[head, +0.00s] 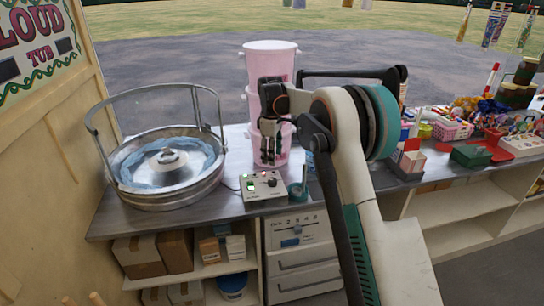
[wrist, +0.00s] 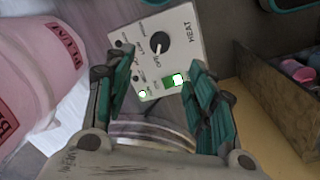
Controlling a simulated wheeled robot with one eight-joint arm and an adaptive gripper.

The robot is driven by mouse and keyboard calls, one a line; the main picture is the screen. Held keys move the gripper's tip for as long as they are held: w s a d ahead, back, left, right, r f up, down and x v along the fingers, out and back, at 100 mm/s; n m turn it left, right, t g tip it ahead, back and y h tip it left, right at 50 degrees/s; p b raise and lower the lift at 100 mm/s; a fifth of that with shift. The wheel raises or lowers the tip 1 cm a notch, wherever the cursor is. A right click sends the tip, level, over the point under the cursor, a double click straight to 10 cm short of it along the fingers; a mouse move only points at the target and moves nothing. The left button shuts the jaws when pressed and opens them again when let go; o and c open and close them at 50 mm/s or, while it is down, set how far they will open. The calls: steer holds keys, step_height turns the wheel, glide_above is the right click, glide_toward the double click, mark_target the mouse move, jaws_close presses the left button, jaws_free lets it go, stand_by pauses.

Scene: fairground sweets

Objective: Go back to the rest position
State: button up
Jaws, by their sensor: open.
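My gripper (head: 271,160) hangs over the counter in the head view, in front of the stacked pink tubs and just above the control box (head: 262,186). Its teal-padded fingers also show in the wrist view (wrist: 158,62), spread apart with nothing held between them. The control box (wrist: 155,40) lies beyond the fingertips there, with a black knob, the word HEAT and a green-and-white switch (wrist: 176,80). I cannot tell the exact gap between fingertips and box. My arm reaches in from the lower right of the head view.
A round metal candyfloss tub (head: 165,190) with a raised hoop stands left. Pink tubs (head: 270,60) are stacked close behind my gripper. Colourful sweets and boxes (head: 455,130) crowd the right counter. A wooden sign panel (head: 40,150) edges the left. Shelves with cartons (head: 140,258) sit below.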

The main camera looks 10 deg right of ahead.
steer(key=s+r+m+t, duration=0.2)
steer(key=s+r+m, duration=0.1)
steer(key=s+r, duration=0.6)
steer(key=s+r+m+t, duration=0.1)
steer(key=s+r+m, duration=0.1)
steer(key=s+r, duration=0.75)
steer(key=s+f+m+t, duration=0.1)
steer(key=s+f+m, duration=0.1)
steer(key=s, duration=0.7)
steer(key=s+f+m+t, duration=0.1)
steer(key=s+f, duration=0.3)
steer(key=s, duration=0.5)
steer(key=s+f+m+t, duration=0.1)
steer(key=s+f+m, duration=0.2)
steer(key=s, duration=0.7)
steer(key=shift+d+f+t, duration=0.2)
steer(key=shift+f+t, duration=0.1)
steer(key=shift+f, duration=0.15)
